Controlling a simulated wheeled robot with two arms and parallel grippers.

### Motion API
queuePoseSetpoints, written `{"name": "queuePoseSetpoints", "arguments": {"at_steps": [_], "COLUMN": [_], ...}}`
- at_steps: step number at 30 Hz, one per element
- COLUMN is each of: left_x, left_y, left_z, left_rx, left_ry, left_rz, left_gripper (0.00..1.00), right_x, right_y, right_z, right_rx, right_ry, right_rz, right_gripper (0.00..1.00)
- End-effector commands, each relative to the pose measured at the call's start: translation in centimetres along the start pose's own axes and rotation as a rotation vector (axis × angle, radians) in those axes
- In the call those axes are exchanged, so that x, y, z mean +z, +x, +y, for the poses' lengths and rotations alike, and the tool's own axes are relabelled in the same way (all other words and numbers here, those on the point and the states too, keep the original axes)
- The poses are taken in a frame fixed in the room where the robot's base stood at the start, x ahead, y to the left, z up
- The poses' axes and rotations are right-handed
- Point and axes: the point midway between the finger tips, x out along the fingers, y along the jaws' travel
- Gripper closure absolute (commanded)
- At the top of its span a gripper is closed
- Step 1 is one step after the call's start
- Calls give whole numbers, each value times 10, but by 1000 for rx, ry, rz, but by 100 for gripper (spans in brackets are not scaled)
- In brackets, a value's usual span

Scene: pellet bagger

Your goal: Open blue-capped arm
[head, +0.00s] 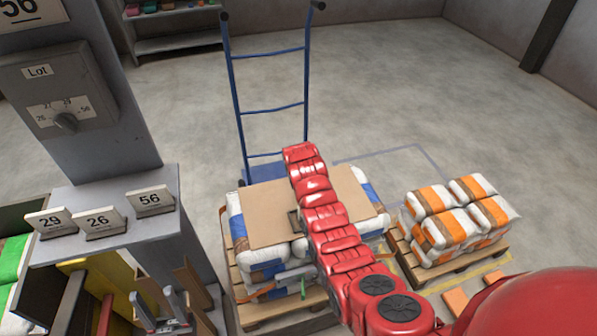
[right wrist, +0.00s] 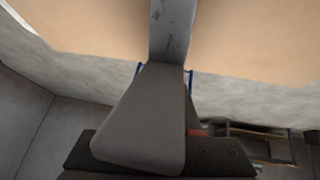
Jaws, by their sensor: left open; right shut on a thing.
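My left gripper (head: 160,312) is open at the bottom left of the head view, beside the grey post's base. My red right arm stretches over a pallet stack of white, blue and brown bags topped with a tan sheet (head: 262,212). In the right wrist view my right gripper (right wrist: 168,68) shows one large grey finger, shut on a grey metal bar (right wrist: 174,30) in front of the tan sheet. In the head view this gripper is not clear behind my arm. Grey bars (head: 295,272) with green and orange parts show beside the stack. I cannot make out a blue cap.
A blue hand truck (head: 270,108) stands behind the stack. Orange and white bags (head: 455,225) lie on a pallet (head: 462,258) at right. The grey post carries a Lot dial (head: 65,121), with number cards 29, 26 and 56 below.

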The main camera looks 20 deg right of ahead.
Motion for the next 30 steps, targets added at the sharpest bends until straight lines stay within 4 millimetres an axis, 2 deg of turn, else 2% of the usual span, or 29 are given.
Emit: {"name": "queuePoseSetpoints", "arguments": {"at_steps": [1,2,6,7,20,26,30], "left_x": [0,0,0,0,0,1,1], "left_y": [0,0,0,0,-1,-4,-7], "left_z": [0,0,0,0,0,0,0], "left_rx": [0,0,0,0,0,0,0], "left_ry": [0,0,0,0,0,0,0], "left_rz": [0,0,0,0,0,0,0], "left_gripper": [50,50,50,50,50,50,50], "right_x": [-2,-2,-1,-1,-1,0,-1], "right_y": [-1,-1,0,0,-5,-26,-49], "right_z": [0,0,0,0,0,0,-1], "right_rx": [0,0,0,0,0,0,0], "right_ry": [0,0,0,0,0,0,0], "right_rz": [4,4,3,2,4,5,7], "right_gripper": [100,66,40,38,38,38,38]}}
